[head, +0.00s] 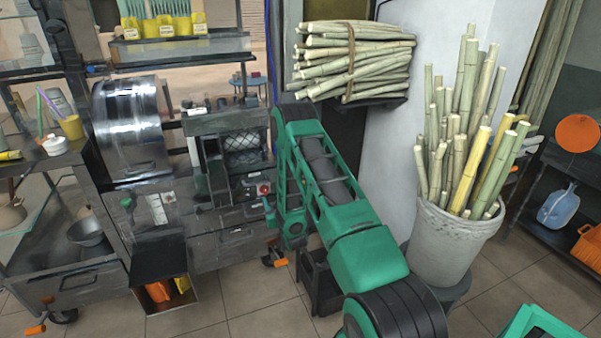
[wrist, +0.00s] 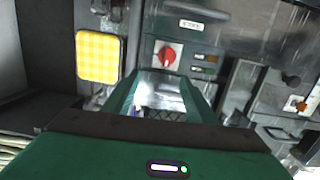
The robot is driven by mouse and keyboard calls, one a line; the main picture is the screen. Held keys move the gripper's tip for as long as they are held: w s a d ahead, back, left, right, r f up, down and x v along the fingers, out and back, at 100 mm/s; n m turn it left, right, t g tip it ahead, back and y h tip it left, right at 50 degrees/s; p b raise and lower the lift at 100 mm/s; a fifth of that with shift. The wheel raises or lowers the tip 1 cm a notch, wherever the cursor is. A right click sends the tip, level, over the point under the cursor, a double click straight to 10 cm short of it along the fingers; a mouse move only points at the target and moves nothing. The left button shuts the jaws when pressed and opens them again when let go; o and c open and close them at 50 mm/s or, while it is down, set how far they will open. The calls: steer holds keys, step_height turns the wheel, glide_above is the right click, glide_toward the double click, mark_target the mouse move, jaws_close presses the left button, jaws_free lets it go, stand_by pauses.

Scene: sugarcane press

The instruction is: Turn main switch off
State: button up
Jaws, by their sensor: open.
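The main switch, a red rotary knob with a pale mark on a light plate, shows in the wrist view (wrist: 167,55) just beyond my fingertips. It also shows in the head view (head: 264,189) on the grey machine's front. My gripper (wrist: 166,84) is open, with its green fingers spread to the left and right below the knob in the wrist view. The fingers do not appear to hold anything. In the head view my green arm covers part of the panel right of the knob. I cannot tell whether a finger touches the switch.
A yellow square pad (wrist: 99,57) is left of the switch in the wrist view. A labelled plate (wrist: 191,25) is above it. In the head view, a cane bundle (head: 352,60) sits on a wall shelf and a bucket of canes (head: 452,243) stands right of my arm.

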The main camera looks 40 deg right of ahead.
steer(key=s+d+r+g, duration=0.2)
steer(key=d+r+g, duration=0.25)
steer(key=r, duration=0.65)
steer(key=s+r+m+g, duration=0.1)
steer(key=s+r+g, duration=0.3)
steer(key=s+r, duration=0.3)
steer(key=shift+s+a+r, duration=0.15)
steer(key=shift+s+r, duration=0.25)
steer(key=shift+s, duration=1.2)
steer(key=s+a+r+g+y, duration=0.1)
steer(key=s+a+r+g, duration=0.1)
steer(key=s, duration=1.1)
steer(key=s+a+r+m+g+y, duration=0.1)
steer(key=s+a+r, duration=0.4)
steer(key=s, duration=0.7)
steer(key=s+a+r+m+g+y, duration=0.1)
steer(key=s+a+r+g+y, duration=0.2)
steer(key=s+a, duration=0.4)
steer(key=s+r+g, duration=0.1)
steer(key=s, duration=0.5)
steer(key=shift+s+a+r, duration=0.2)
steer(key=shift+s+a, duration=0.05)
steer(key=shift+s, duration=0.05)
steer(key=shift+g, duration=0.25)
